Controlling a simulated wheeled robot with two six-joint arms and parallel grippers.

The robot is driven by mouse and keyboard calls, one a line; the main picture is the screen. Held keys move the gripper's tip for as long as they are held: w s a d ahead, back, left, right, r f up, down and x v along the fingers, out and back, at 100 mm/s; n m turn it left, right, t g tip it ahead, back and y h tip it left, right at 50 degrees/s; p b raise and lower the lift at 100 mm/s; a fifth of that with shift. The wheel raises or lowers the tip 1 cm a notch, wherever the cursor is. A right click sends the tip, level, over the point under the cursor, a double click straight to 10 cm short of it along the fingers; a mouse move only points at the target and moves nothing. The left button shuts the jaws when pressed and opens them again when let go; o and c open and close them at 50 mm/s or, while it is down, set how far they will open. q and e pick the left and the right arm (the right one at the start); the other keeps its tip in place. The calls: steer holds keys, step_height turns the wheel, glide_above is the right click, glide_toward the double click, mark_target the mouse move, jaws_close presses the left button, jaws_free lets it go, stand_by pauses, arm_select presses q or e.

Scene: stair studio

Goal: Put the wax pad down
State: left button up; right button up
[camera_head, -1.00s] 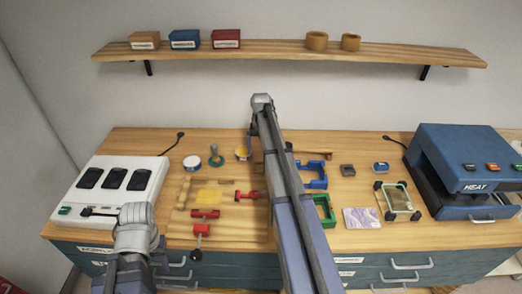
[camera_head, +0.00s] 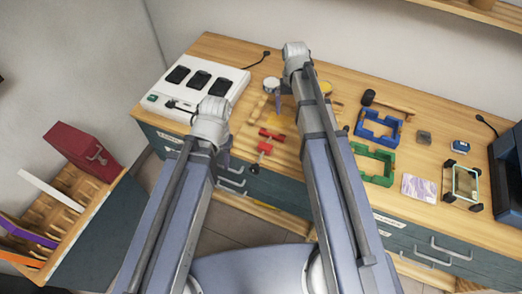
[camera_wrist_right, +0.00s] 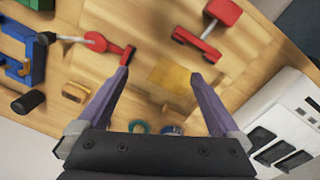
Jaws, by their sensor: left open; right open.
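The wax pad is a thin yellow square (camera_wrist_right: 170,75) lying flat on the wooden bench. In the head view only a yellow bit of it (camera_head: 277,119) shows beside my right arm. My right gripper (camera_wrist_right: 161,75) is open, with its two purple fingers apart on either side of the pad in the wrist view. Nothing is held between them, and the pad appears to lie below the tips. My left gripper (camera_head: 223,156) is in front of the white charger, apart from the pad, with its fingers mostly hidden by its wrist.
Red clamps (camera_wrist_right: 197,47) stand close to the pad. Blue (camera_head: 378,128) and green (camera_head: 373,164) frames lie to the right of my right arm. The white charger (camera_head: 170,104) is at the bench's left end. A wooden rack (camera_head: 85,185) with a red case stands at left.

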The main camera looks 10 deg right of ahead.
steer(key=s+a+n, duration=0.5)
steer(key=s+a, duration=0.9)
steer(key=s, duration=0.3)
steer(key=shift+s+h, duration=0.3)
steer(key=shift+s, duration=0.1)
steer(key=shift+f+b, duration=0.65)
steer(key=shift+b, duration=0.05)
steer(key=shift+w, duration=0.15)
